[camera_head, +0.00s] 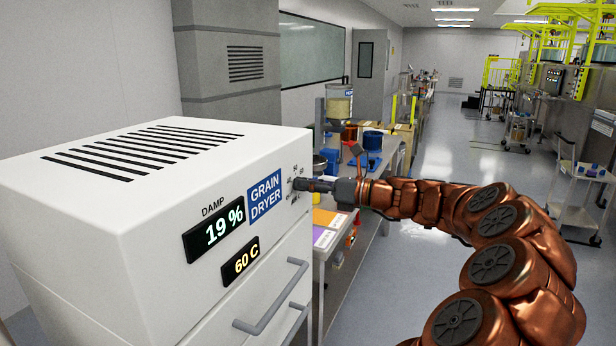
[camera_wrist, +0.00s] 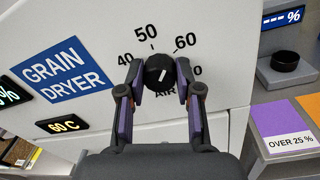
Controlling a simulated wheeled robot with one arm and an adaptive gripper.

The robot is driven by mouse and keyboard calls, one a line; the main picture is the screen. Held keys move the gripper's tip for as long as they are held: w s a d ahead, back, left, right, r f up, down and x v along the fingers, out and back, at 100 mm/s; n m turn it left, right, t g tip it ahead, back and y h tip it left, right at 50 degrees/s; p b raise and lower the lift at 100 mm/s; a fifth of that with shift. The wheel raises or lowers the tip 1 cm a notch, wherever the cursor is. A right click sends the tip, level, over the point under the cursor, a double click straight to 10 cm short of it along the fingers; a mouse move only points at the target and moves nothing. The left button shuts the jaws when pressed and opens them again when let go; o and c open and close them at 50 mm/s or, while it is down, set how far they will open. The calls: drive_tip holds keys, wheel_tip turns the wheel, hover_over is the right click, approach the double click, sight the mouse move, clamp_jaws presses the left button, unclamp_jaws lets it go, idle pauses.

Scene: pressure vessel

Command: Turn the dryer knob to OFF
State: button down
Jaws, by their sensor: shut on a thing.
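The grain dryer (camera_head: 90,215) is a white cabinet on the left of the head view. Its dark round knob (camera_wrist: 158,72) is in the middle of the wrist view, ringed by the marks 40, 50, 60 and one partly hidden mark ending in 0. Lettering below the knob, starting "AIR", is partly covered. A short white line on the knob slants up and slightly right; its exact setting is hard to tell. My gripper (camera_wrist: 160,74) is shut on the knob, one purple-padded finger on each side. In the head view my gripper (camera_head: 312,185) reaches the dryer's front from the right.
The dryer's displays read 19 % (camera_head: 216,230) and 60 C (camera_head: 241,261). Drawer handles (camera_head: 272,300) stick out below. Open floor (camera_head: 440,270) lies right of the bench.

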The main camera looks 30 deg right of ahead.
drive_tip(key=shift+s+a+f+n+t+h+b, duration=0.15)
drive_tip(key=shift+n+h+b, duration=0.1)
drive_tip(key=shift+n+b, duration=4.5)
drive_tip(key=shift+w+n+t+h+b, duration=0.1)
drive_tip(key=shift+n+t+h+b, duration=0.15)
drive_tip(key=shift+n+b, duration=4.5)
drive_tip(key=shift+s+a+f+n+t+h+b, duration=0.1)
drive_tip(key=shift+n+h+b, duration=0.2)
drive_tip(key=shift+n+b, duration=4.4)
drive_tip(key=shift+d+r+n+p, duration=0.1)
drive_tip(key=shift+n+p, duration=0.95)
drive_tip(key=shift+n, duration=0.15)
drive_tip(key=c, duration=0.8)
unclamp_jaws()
